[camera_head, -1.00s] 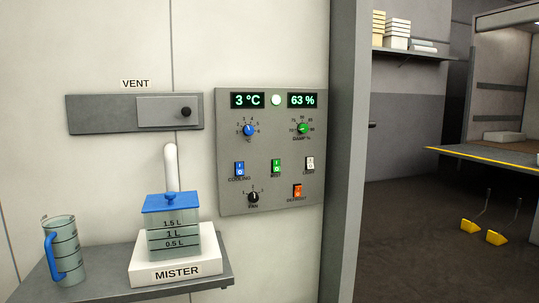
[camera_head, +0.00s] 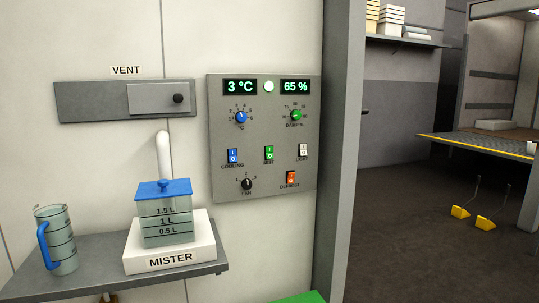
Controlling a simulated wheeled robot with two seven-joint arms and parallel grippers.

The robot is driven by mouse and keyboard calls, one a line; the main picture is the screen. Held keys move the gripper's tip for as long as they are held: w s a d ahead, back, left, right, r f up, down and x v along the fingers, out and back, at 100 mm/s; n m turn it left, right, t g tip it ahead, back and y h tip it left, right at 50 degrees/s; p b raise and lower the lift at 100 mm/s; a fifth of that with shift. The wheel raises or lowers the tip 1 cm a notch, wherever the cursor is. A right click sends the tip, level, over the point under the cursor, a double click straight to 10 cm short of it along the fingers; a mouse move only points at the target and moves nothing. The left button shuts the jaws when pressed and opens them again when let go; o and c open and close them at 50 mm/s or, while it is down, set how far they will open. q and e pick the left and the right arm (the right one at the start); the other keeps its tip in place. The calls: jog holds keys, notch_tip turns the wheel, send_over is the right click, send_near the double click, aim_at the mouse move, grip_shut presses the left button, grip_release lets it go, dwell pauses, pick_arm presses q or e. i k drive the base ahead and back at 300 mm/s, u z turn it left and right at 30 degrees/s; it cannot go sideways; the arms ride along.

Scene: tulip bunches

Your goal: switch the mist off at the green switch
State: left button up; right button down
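The green switch (camera_head: 269,153) sits in the middle row of the grey control panel (camera_head: 225,185) on the wall. It is between the blue cooling switch (camera_head: 233,156) and the white light switch (camera_head: 303,150). Its small label is blurred, and I cannot tell its on or off position for sure. The panel's displays read 3 °C and 65 %, with a lit pale green lamp (camera_head: 269,87) between them. The mister (camera_head: 165,218), a clear blue-lidded tank on a white base, stands on the shelf to the left. Neither of my grippers is in view.
A grey shelf (camera_head: 100,285) holds a measuring jug (camera_head: 57,240) with a blue handle. A vent slide (camera_head: 150,98) is above. A green edge (camera_head: 300,297) shows at the bottom. A grey door post (camera_head: 345,150) stands right of the panel, with open floor beyond.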

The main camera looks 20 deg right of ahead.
aim_at(268, 149)
jog(key=z, duration=0.5)
jog(key=i, duration=1.1)
jog(key=u, duration=1.1)
